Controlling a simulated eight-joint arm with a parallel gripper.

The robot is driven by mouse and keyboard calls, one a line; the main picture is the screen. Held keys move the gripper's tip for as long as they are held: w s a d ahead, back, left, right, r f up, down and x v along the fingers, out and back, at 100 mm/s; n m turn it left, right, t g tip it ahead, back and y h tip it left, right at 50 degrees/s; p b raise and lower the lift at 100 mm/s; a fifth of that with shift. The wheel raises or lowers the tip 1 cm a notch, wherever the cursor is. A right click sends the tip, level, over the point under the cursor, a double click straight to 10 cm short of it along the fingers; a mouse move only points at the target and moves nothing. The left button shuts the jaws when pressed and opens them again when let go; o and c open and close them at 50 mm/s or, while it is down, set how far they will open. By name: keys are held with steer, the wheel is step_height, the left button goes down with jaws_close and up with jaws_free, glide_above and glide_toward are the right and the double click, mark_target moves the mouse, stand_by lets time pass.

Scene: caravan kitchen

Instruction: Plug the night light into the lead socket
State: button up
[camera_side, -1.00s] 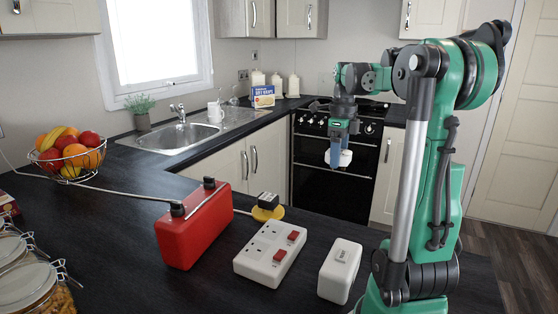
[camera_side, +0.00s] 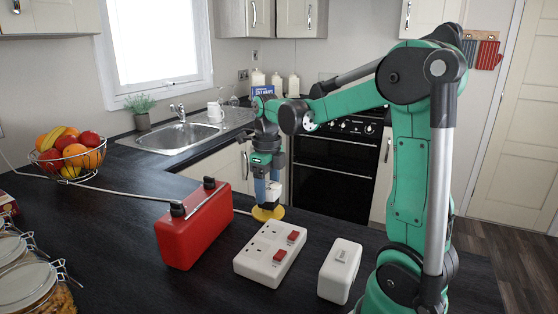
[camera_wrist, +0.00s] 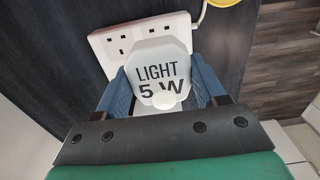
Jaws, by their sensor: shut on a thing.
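My gripper (camera_side: 268,200) is shut on the night light, a white block (camera_wrist: 162,68) marked "LIGHT 5 W" in the wrist view. Blue fingers hold its two sides. In the side view a bit of its white body (camera_side: 276,191) shows at the fingers. The lead socket (camera_side: 270,252) is a white double outlet with two red switches, flat on the dark worktop. In the wrist view its slotted face (camera_wrist: 112,46) shows behind the light, which covers part of it. The light appears above the socket's far end in the side view. Its pins are hidden; I cannot tell the gap.
A yellow piece (camera_side: 268,213) lies beyond the socket, partly behind my gripper. A red box (camera_side: 192,232) with a handle stands left of the socket; a white box (camera_side: 340,272) stands right. A white cord (camera_side: 130,194) crosses the worktop. A fruit basket (camera_side: 70,158) is farther left.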

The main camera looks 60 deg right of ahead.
mark_target(269, 224)
steer(key=shift+f, duration=3.4)
steer(key=shift+f, duration=1.4)
steer(key=o, duration=1.3)
steer(key=shift+d, duration=0.1)
steer(key=shift+o, duration=0.2)
steer(key=shift+r, duration=3.1)
